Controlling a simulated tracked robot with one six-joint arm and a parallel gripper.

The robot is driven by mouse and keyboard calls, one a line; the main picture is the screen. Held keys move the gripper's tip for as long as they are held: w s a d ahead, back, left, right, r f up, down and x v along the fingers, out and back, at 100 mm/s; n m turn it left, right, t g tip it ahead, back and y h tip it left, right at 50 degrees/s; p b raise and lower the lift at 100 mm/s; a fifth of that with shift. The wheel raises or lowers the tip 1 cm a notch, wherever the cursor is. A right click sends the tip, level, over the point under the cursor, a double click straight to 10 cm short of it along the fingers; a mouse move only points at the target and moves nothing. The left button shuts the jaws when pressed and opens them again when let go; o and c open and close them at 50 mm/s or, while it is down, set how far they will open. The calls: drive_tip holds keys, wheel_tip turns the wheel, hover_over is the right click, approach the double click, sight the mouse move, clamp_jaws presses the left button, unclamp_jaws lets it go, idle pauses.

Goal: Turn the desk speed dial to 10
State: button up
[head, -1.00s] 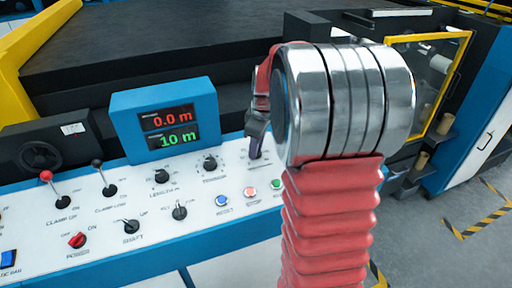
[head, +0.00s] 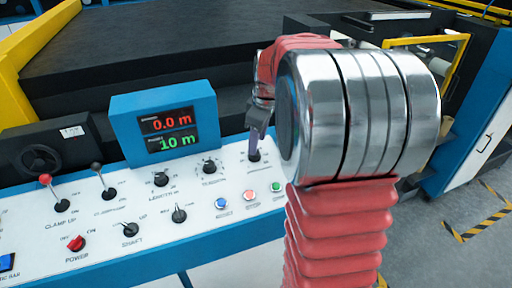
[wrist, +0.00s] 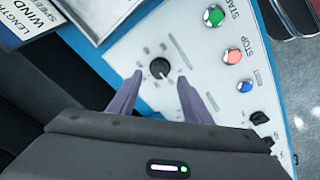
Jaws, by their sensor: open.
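A black dial (head: 254,155) with a white pointer line sits at the right end of the upper dial row on the white control desk; its label is too blurred to read. In the wrist view the dial (wrist: 159,68) lies between and slightly beyond my fingertips, its line pointing toward the lower right. My gripper (head: 255,138) is open above the dial, pointing down, with a purple-grey finger showing. In the wrist view the two fingers of my gripper (wrist: 160,78) stand apart on either side of the dial. I see no contact.
Two more black dials (head: 209,166) (head: 161,179) are left of it. Blue, red and green buttons (head: 250,195) lie just in front. A blue-framed display (head: 165,125) reads 0.0 m and 10 m. Levers (head: 61,204) stand farther left.

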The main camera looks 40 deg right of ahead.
drive_tip(key=v, duration=0.8)
drive_tip(key=shift+r, duration=0.3)
drive_tip(key=shift+s, duration=0.15)
